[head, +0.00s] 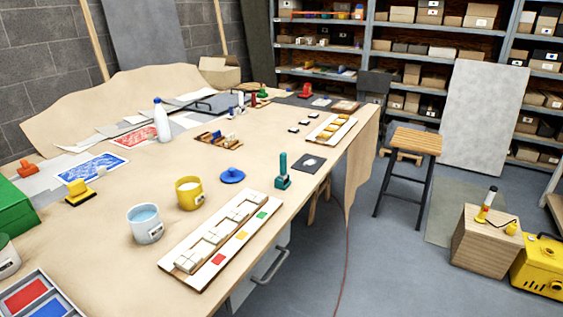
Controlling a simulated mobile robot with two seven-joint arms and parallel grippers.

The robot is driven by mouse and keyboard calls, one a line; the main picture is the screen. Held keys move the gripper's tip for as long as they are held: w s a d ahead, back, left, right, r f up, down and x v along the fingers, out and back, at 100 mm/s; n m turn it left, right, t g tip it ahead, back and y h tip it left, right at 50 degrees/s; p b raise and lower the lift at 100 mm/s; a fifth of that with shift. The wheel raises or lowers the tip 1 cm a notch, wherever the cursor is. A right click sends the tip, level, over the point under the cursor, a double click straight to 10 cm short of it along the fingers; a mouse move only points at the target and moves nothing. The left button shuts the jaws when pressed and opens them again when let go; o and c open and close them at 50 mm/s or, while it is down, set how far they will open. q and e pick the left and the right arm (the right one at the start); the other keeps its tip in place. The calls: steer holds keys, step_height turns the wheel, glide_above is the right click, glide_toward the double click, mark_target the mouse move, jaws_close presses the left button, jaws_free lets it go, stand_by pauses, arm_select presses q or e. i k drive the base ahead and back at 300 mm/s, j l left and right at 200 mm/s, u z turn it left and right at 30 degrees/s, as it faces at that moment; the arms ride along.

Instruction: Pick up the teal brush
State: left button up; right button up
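The teal brush (283,172) stands upright near the right front edge of the wooden table (120,222) in the head view. It has a tall teal handle on a wider base. Nothing is touching it that I can see. Neither of my grippers shows in this view.
A dark square pad (310,162) lies right of the brush, and a blue lid (232,175) lies left. A board of pale blocks (219,238), a yellow mug (189,193) and a white mug (145,223) stand nearer. A stool (412,145) stands beyond the table's right edge.

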mark_target(283, 157)
steer(key=i+l+u, duration=0.15)
steer(key=i+l, duration=0.3)
steer(key=i+l+u, duration=0.15)
steer(key=i+l, duration=0.3)
steer(key=i+l+u, duration=0.1)
steer(key=i+l, duration=0.3)
steer(key=l, duration=0.2)
